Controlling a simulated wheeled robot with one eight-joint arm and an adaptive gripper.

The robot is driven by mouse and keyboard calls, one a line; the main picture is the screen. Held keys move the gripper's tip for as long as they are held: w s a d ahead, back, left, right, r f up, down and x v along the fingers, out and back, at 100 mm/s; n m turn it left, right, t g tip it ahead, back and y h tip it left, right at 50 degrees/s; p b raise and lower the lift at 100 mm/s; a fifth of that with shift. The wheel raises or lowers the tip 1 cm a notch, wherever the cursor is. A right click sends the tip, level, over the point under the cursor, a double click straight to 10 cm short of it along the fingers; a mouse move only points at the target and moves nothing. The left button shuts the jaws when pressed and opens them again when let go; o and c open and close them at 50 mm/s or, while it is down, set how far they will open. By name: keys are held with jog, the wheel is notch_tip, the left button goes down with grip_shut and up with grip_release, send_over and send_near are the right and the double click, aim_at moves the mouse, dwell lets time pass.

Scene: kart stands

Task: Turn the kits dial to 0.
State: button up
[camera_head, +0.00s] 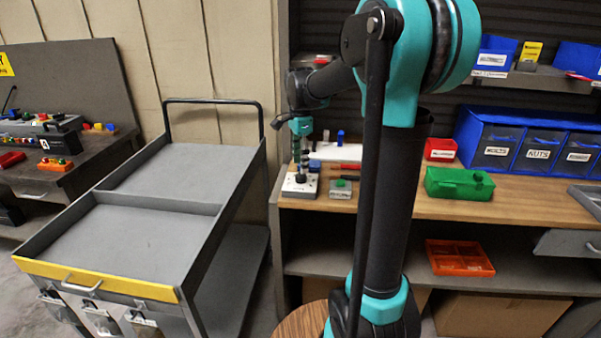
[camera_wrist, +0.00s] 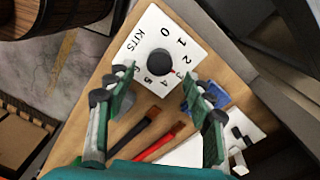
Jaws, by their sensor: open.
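A small red mark on the knob's edge points towards the 3. The plate (camera_head: 299,187) also shows in the head view, at the left end of the workbench. My gripper (camera_wrist: 158,72) is open, with one finger on each side of the knob in the wrist view. I cannot tell whether either finger touches it. In the head view my gripper (camera_head: 301,158) points down, directly over the plate.
Black and red-handled tools (camera_wrist: 158,143) lie on the wooden bench beside the dial. A grey box with a green button (camera_head: 341,188) stands close right. A green box (camera_head: 458,183) and blue drawers (camera_head: 540,148) are farther right. A grey cart (camera_head: 150,235) stands left.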

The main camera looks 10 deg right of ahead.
aim_at(301, 175)
jog(key=shift+f, duration=2.1)
jog(key=c, duration=1.2)
jog(key=shift+o, duration=0.2)
